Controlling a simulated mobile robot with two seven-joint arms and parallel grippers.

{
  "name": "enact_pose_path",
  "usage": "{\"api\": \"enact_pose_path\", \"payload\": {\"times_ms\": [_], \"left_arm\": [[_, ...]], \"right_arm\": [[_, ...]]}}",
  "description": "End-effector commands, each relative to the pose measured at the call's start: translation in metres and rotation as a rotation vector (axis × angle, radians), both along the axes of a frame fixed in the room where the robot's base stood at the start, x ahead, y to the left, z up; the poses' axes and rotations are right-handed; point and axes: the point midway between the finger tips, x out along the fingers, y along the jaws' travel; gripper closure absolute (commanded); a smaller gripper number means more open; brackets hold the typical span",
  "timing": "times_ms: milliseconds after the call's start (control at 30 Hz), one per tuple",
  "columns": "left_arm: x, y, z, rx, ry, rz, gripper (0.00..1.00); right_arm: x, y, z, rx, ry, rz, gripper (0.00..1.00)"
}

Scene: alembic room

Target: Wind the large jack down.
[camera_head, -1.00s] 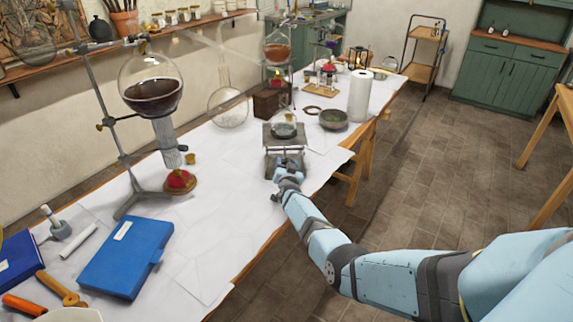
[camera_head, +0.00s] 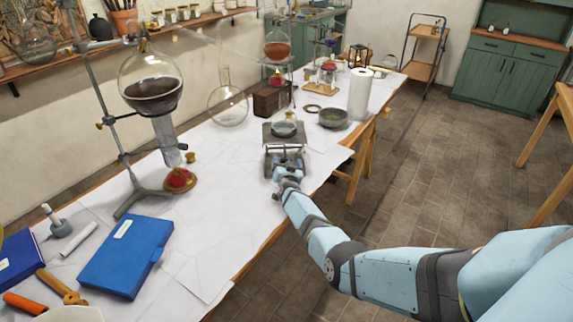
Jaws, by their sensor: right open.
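The large jack has a grey top plate (camera_head: 270,139) and stands on the white-covered table, near its front edge. Whether the fingers touch the knob I cannot tell. My left gripper is not in view.
On the table (camera_head: 225,180), a grey bowl (camera_head: 333,119) and a paper roll (camera_head: 360,95) stand right of the jack. A wooden box (camera_head: 268,103) is behind it. A stand holds a large flask (camera_head: 150,85) at left.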

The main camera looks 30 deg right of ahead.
Motion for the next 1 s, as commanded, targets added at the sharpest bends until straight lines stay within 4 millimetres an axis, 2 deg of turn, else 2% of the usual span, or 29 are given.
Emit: {"api": "enact_pose_path", "payload": {"times_ms": [167, 267, 467, 700, 833, 1000], "left_arm": [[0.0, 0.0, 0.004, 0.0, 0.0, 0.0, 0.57], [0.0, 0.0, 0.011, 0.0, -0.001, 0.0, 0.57], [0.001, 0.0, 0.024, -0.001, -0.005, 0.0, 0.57], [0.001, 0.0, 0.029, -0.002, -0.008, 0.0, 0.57], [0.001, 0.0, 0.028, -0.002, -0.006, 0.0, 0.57], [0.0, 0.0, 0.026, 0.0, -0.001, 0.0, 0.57]], "right_arm": [[-0.006, 0.004, 0.001, 0.001, -0.001, 0.001, 0.19], [-0.017, 0.01, 0.002, 0.0, 0.0, 0.001, 0.19], [-0.054, 0.031, 0.001, 0.001, 0.002, 0.0, 0.19], [-0.098, 0.055, 0.0, 0.001, 0.001, -0.001, 0.19], [-0.112, 0.064, 0.0, 0.001, 0.0, 0.0, 0.19], [-0.12, 0.068, 0.0, 0.0, 0.001, 0.0, 0.19]]}}
